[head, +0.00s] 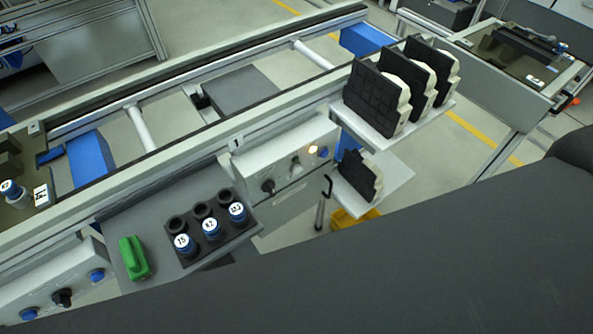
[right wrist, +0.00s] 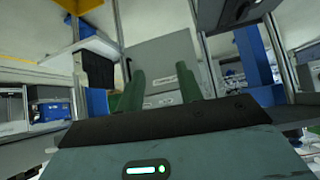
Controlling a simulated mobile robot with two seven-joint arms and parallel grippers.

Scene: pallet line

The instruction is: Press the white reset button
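A grey control panel (head: 285,165) is on the side of the conveyor in the head view. It has a lit, pale yellow-white button (head: 312,149), a blue button (head: 322,152), a black knob (head: 268,186) and a small light-coloured switch (head: 295,162). I cannot read any labels, so I cannot tell for sure which one is the white reset button. My right gripper (right wrist: 160,75) shows in the right wrist view, its two green fingers apart with nothing between them. No button is clear in that view. My left gripper is not in view.
A second panel (head: 65,290) is at lower left.

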